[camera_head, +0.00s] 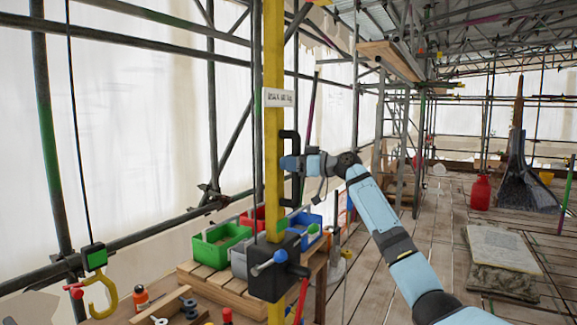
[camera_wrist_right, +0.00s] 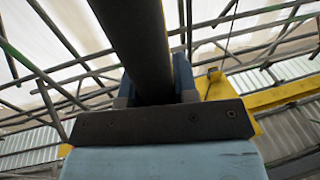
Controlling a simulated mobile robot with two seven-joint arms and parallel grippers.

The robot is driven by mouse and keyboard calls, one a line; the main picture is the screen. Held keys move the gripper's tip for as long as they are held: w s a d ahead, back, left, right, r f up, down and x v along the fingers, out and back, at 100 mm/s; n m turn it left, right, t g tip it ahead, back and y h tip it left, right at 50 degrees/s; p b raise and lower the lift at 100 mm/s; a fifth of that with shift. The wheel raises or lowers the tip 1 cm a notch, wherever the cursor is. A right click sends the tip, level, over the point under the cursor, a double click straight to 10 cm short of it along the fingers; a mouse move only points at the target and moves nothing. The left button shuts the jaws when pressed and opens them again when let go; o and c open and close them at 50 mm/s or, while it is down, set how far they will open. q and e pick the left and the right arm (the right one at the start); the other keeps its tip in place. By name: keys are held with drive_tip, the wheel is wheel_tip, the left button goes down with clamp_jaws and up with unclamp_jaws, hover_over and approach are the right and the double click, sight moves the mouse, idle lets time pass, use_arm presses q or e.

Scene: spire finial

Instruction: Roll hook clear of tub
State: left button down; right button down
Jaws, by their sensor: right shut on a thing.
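A yellow hook (camera_head: 103,297) hangs under a green and black block (camera_head: 95,257) on a dark cable at the left. In the picture it is to the left of the green tub (camera_head: 220,243), with a gap between. My right gripper (camera_head: 291,164) is shut on the black handle (camera_head: 288,140) on the upright yellow post (camera_head: 273,125). In the right wrist view the dark handle bar (camera_wrist_right: 135,45) runs between the fingers (camera_wrist_right: 153,88). My left gripper is not in view.
Grey (camera_head: 239,262), red (camera_head: 252,217) and blue (camera_head: 305,230) tubs stand near the green one on a wooden pallet (camera_head: 205,281). An orange bottle (camera_head: 141,298) is near the hook. Scaffold tubes line the left. A red can (camera_head: 480,192) stands on the plank floor at right.

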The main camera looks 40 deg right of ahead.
drive_tip(key=c, duration=0.9)
unclamp_jaws()
drive_tip(key=shift+s, duration=0.1)
drive_tip(key=b+v, duration=0.3)
drive_tip(key=v, duration=1)
drive_tip(key=shift+s+d+b, duration=0.2)
drive_tip(key=shift+s+b, duration=0.1)
